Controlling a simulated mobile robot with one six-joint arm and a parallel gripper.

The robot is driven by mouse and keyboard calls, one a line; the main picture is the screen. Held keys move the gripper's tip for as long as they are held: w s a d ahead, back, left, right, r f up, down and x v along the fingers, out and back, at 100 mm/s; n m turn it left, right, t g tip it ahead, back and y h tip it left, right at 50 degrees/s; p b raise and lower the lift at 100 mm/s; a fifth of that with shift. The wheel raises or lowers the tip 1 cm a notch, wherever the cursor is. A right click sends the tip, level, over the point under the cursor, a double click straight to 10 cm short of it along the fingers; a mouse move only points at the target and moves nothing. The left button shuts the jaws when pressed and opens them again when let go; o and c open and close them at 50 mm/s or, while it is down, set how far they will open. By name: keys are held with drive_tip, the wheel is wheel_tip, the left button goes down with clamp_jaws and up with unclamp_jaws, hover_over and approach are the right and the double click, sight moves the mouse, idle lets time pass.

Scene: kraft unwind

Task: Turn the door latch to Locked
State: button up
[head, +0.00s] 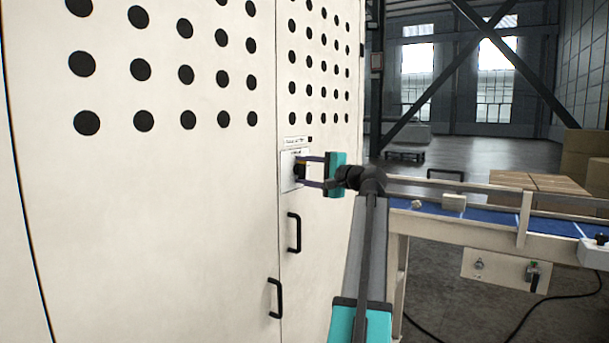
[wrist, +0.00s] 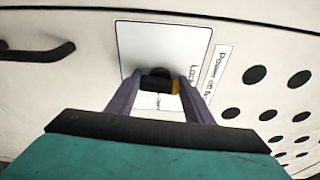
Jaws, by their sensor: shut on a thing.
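The door latch (head: 299,170) is a small black knob on a white plate (head: 288,184) on the pale cabinet door. In the wrist view the knob (wrist: 156,82) shows a yellow-orange end on its right, beside printed letters starting "Loc"; a finger hides the rest of that word. My gripper (head: 302,171) faces the door with one finger above the knob and one below. In the wrist view my gripper (wrist: 160,85) has its two fingers on either end of the knob, shut on it. Other marks on the plate are too small to read.
Two black handles, an upper one (head: 294,233) and a lower one (head: 274,298), stick out below the latch. A label (wrist: 217,66) starting "Power off" sits beside the plate. A conveyor (head: 480,222) with a blue belt stands at the right, with cartons (head: 540,182) behind it.

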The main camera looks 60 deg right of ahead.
drive_tip(key=shift+n+b, duration=0.6)
drive_tip(key=shift+b, duration=0.25)
drive_tip(key=o, duration=1.6)
drive_tip(key=shift+s, duration=0.2)
drive_tip(key=shift+d+p+v, duration=0.15)
drive_tip(key=shift+d+v, duration=0.05)
drive_tip(key=shift+v, duration=0.7)
drive_tip(key=shift+d+p+v, duration=0.2)
drive_tip(key=shift+v, duration=0.7)
drive_tip(key=shift+d+p+v, duration=0.15)
drive_tip(key=shift+d+v, duration=0.05)
drive_tip(key=shift+v, duration=0.75)
drive_tip(key=shift+s+f, duration=0.1)
drive_tip(key=shift+s, duration=0.05)
